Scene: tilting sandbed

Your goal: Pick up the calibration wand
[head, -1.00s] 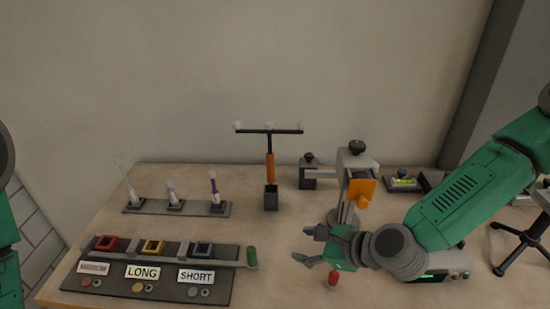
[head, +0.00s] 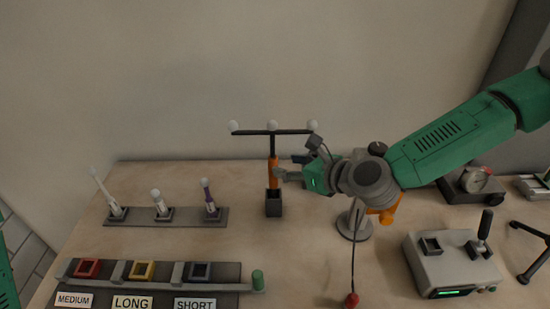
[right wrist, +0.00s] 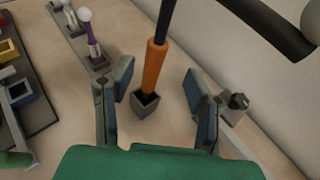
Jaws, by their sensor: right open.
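The calibration wand has an orange handle (head: 273,172) and a black T-shaped crossbar with white balls on top. It stands upright in a dark square holder (head: 274,204) on the table. My right gripper (head: 284,174) is beside the handle, on its right side, in the head view. In the right wrist view the orange handle (right wrist: 154,70) stands ahead of and between the open fingers of my right gripper (right wrist: 158,92), apart from both. My left gripper is not in view.
A rack (head: 165,218) with several small probes stands left of the wand. A panel with MEDIUM, LONG and SHORT labels (head: 133,302) lies at the front left. A grey box (head: 450,262) stands at the right.

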